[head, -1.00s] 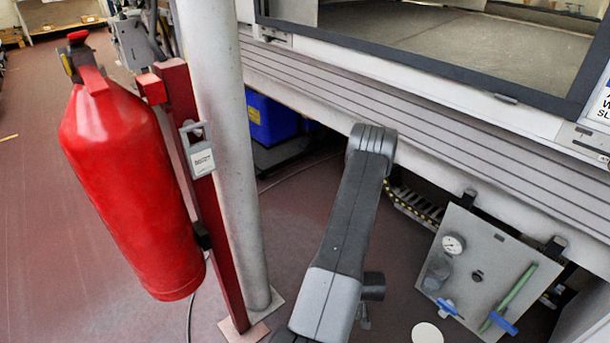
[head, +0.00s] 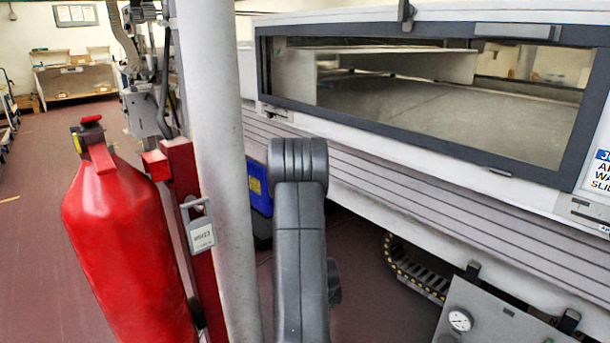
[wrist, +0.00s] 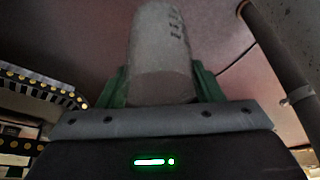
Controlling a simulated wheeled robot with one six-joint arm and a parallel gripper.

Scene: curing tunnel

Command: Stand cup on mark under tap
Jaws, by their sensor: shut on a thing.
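In the wrist view, my gripper (wrist: 162,82) has green fingers shut on the two sides of a grey cylindrical cup (wrist: 159,45). The cup has a row of small dark marks near its upper right edge. Its far end points away from the wrist, and I cannot tell its tilt in the room. In the head view only my arm shows, so the gripper and cup are hidden there. I see no tap or mark in either current view.
A red fire extinguisher (head: 128,245) on a red post and a pale pillar (head: 215,160) stand at left. The curing tunnel (head: 400,190), with its long window, fills the right. A grey panel with a gauge (head: 495,318) is partly visible below it. A cable chain (head: 415,270) hangs there.

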